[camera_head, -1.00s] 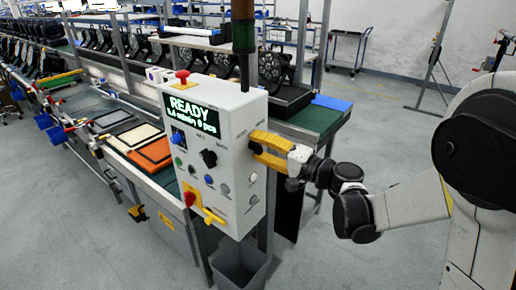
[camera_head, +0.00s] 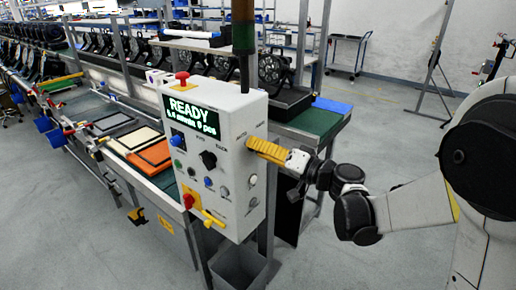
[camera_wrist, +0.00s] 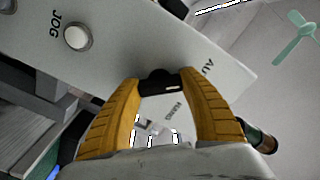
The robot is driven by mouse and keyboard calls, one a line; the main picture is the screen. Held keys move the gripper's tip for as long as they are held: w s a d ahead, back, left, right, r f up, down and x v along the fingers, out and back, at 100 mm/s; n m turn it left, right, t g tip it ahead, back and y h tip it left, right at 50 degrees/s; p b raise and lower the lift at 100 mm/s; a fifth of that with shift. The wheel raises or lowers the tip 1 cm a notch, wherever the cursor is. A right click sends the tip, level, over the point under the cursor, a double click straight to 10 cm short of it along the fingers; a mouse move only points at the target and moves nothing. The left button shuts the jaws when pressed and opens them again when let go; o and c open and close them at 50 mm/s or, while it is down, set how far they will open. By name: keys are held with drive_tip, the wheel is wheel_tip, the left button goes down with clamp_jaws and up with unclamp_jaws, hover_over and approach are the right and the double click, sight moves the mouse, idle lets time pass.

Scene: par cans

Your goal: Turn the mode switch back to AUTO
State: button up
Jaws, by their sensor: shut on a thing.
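The mode switch is a small black knob (camera_wrist: 158,81) with a pale mark near its right end, seen in the wrist view. My gripper (camera_wrist: 160,86) has its two yellow fingers shut on the knob, one on each side. I cannot tell exactly which label the mark points at.
A white JOG button (camera_wrist: 78,37) is on the same face. A grey bin (camera_head: 238,265) stands below. Floor to the right is clear.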

drive_tip(key=o, duration=1.2)
drive_tip(key=v, duration=1.2)
